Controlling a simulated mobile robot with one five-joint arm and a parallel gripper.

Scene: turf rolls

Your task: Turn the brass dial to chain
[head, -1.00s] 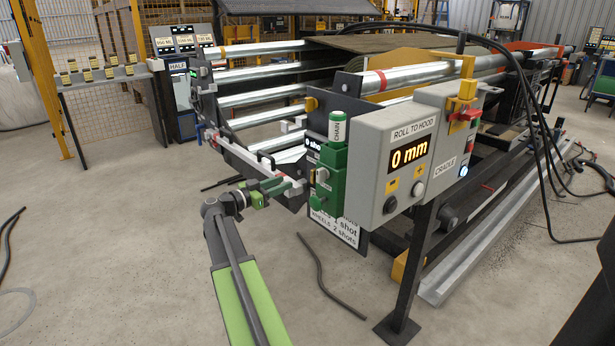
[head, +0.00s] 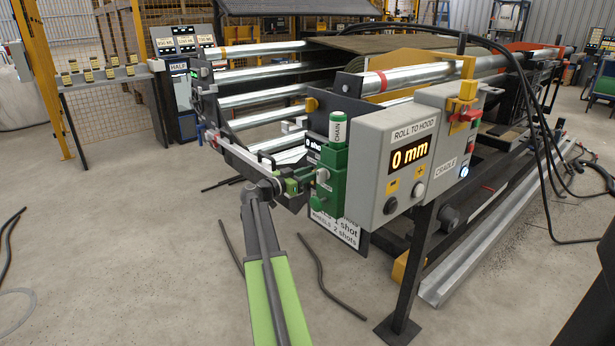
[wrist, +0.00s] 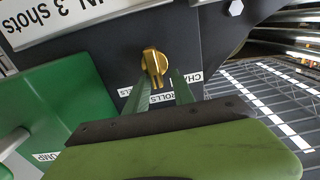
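The brass dial (wrist: 154,62) sits on a dark panel in the wrist view, its raised ridge running roughly up and down the picture. Upside-down labels lie beside it: a partly covered one beginning "CHA" (wrist: 195,76) to its right and "ROLLS" (wrist: 160,99) below it. In the head view my gripper (head: 307,182) is at the left of the green pump unit (head: 331,178); the dial cannot be made out there.
The green pump housing (wrist: 50,115) is close on the left in the wrist view. A grey box (head: 400,165) reading "0 mm" stands right of the pump. Metal rollers (head: 265,95) lie behind. Hoses (head: 325,275) lie on the otherwise open floor in front.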

